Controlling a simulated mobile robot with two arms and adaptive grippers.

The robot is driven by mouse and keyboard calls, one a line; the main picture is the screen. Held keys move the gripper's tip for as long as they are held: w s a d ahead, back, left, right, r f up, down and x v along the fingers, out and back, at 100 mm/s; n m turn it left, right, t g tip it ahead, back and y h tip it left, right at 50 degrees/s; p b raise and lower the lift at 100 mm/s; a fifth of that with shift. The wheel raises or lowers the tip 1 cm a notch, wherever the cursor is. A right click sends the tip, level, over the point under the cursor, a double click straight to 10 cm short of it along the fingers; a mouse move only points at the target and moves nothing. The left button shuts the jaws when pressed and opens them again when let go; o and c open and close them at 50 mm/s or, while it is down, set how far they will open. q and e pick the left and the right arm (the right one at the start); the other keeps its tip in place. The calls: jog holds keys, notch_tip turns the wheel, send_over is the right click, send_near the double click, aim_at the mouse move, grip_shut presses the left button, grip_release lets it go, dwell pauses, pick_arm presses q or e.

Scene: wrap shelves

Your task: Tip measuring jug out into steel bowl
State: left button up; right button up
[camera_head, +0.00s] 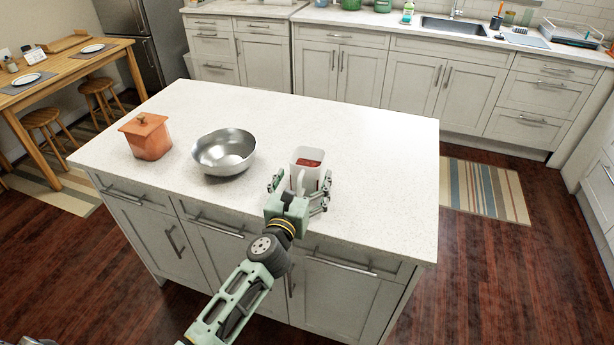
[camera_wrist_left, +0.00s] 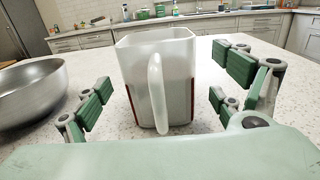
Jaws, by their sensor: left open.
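The bowl (camera_wrist_left: 30,92) also shows at the left wrist view's left edge. My right gripper is not in view.
An orange lidded canister (camera_head: 147,137) stands left of the bowl on the white island top (camera_head: 380,150). The top is clear right of and behind the jug. A counter with a sink (camera_head: 453,27) runs along the back, and a wooden table (camera_head: 62,72) stands at the left.

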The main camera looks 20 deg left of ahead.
aim_at(312, 159)
pick_arm(q)
jog(key=w, duration=0.3)
jog(key=shift+w+f, duration=0.1)
jog(key=shift+w, duration=0.3)
jog(key=shift+s, duration=0.1)
jog(key=c, duration=1.5)
jog(key=shift+c, duration=0.5)
jog(key=shift+r, duration=0.25)
